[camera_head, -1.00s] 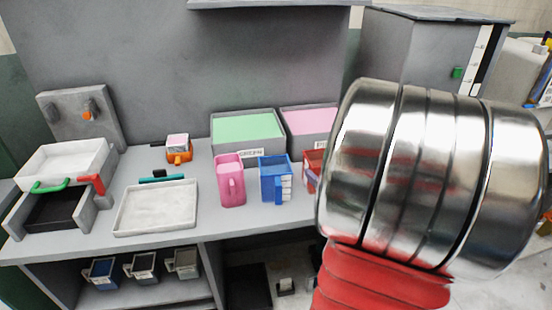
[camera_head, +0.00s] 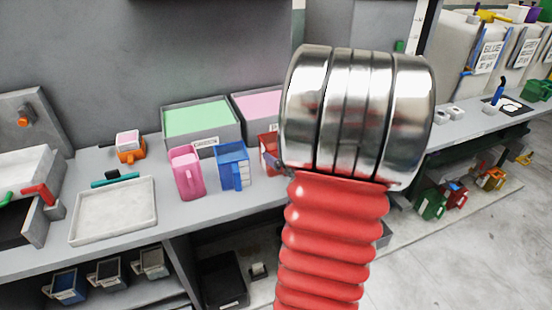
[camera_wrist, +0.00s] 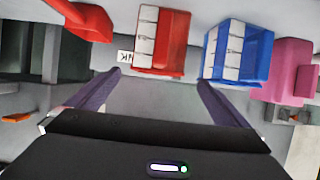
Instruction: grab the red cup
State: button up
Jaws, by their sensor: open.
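The red cup (camera_head: 267,143) stands on the grey bench, right of the blue cup (camera_head: 233,165). In the head view my arm hides much of it. In the head view most of my gripper is hidden behind my arm.
A pink cup (camera_head: 187,173) stands left of the blue cup. Green (camera_head: 201,142) and pink (camera_head: 248,116) foam bins sit behind the cups. A white tray (camera_head: 113,212) and an orange cup (camera_head: 130,148) are at left. Another red object (camera_wrist: 88,20) shows in the wrist view.

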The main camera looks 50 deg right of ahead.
jog(key=shift+x, duration=2.45)
jog(key=x, duration=0.5)
jog(key=shift+d, duration=0.2)
jog(key=c, duration=1.5)
jog(key=shift+r, duration=0.1)
notch_tip(320, 180, up, 10)
jog(key=shift+f, duration=0.1)
